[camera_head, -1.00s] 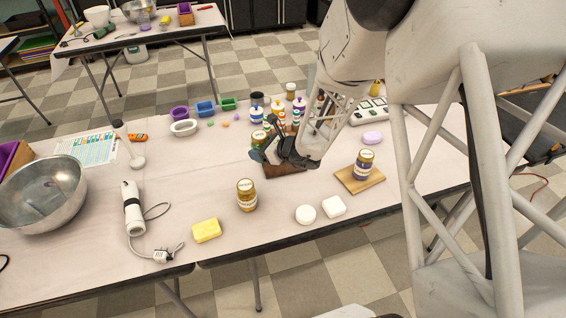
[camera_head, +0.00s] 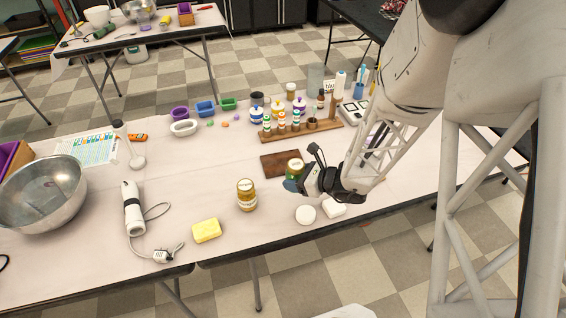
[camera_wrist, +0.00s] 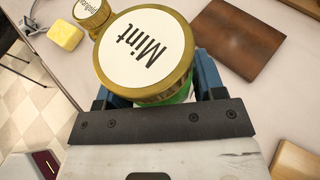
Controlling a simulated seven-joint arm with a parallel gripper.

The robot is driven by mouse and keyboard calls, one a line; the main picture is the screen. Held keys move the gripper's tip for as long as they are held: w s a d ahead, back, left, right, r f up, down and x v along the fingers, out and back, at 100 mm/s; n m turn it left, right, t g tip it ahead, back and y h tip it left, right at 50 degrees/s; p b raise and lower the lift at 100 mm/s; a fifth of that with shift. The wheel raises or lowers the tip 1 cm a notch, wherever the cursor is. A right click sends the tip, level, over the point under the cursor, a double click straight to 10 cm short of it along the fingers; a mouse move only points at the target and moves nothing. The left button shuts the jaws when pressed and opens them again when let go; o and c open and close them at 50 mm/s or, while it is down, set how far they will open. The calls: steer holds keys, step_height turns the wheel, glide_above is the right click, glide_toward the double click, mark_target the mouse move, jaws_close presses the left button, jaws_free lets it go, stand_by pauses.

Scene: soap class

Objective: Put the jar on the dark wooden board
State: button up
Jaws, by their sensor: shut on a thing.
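My gripper (camera_head: 294,184) is shut on a jar with a gold lid and green body (camera_head: 294,170). In the wrist view the lid of this jar (camera_wrist: 147,52) reads "Mint", and it sits between the blue fingers of my gripper (camera_wrist: 155,88). The dark wooden board (camera_head: 280,163) lies flat and bare on the table, just behind and left of the held jar in the head view. In the wrist view the board (camera_wrist: 238,40) is to the right of the jar, apart from it. The jar's base is hidden, so its height above the table is unclear.
Another gold-lidded jar (camera_head: 246,195) stands to the left, near a yellow sponge (camera_head: 206,230). White soaps (camera_head: 305,214) lie by the front edge. A bottle rack (camera_head: 300,128) stands behind the board. A light wooden board (camera_wrist: 296,160) shows in the wrist view.

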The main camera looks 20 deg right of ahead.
steer(key=shift+w, duration=0.1)
glide_above(283, 162)
steer(key=shift+f, duration=0.7)
steer(key=shift+f, duration=0.1)
stand_by(0.3)
steer(key=shift+f, duration=1.65)
steer(key=shift+f, duration=0.15)
steer(key=o, duration=1.1)
steer(key=v, duration=1.2)
